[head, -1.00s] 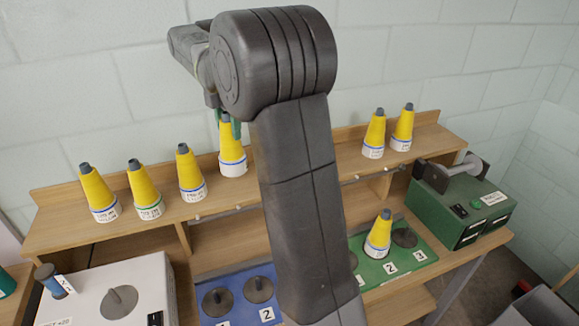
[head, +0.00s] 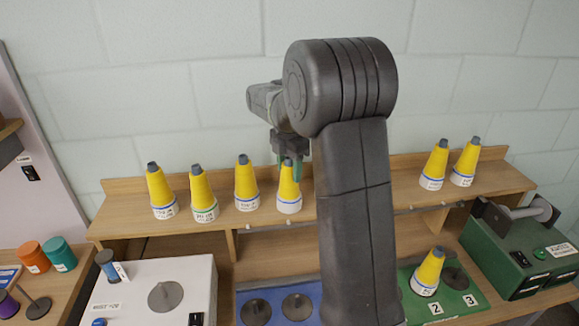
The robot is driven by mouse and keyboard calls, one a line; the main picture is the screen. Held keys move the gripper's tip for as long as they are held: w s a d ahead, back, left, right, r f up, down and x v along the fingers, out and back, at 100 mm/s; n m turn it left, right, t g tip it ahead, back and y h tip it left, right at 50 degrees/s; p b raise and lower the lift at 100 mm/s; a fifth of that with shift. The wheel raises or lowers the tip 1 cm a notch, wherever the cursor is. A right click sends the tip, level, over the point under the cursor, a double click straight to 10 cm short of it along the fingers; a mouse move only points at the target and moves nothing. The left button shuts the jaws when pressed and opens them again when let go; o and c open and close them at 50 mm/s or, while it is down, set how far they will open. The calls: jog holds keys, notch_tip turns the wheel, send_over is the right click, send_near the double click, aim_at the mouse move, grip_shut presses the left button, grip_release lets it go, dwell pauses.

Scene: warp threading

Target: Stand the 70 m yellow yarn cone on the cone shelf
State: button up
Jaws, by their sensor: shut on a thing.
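My gripper (head: 289,166) is shut on the top of a yellow yarn cone (head: 289,190) with a white, blue-edged base label. The cone is upright over the wooden cone shelf (head: 330,203), just right of a row of 3 standing yellow cones. Its base is at or very near the shelf top; I cannot tell whether it touches. The grey tip is partly hidden by the fingers. The label is too small to read, so I cannot confirm 70 m. My arm hides the shelf to the right of it.
Yellow cones stand at left (head: 160,192), (head: 203,195), (head: 246,184) and right (head: 434,166), (head: 465,163) on the shelf. Below are a blue peg board (head: 248,290), a green board (head: 420,310) with another cone (head: 428,272), a white scale-like box (head: 140,285) and a green machine (head: 515,255).

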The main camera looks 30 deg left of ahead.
jog(key=o, duration=0.8)
jog(key=shift+f, duration=0.1)
jog(key=shift+o, duration=0.2)
notch_tip(320, 180, up, 12)
jog(key=shift+r+b, duration=0.2)
jog(key=shift+b, duration=0.25)
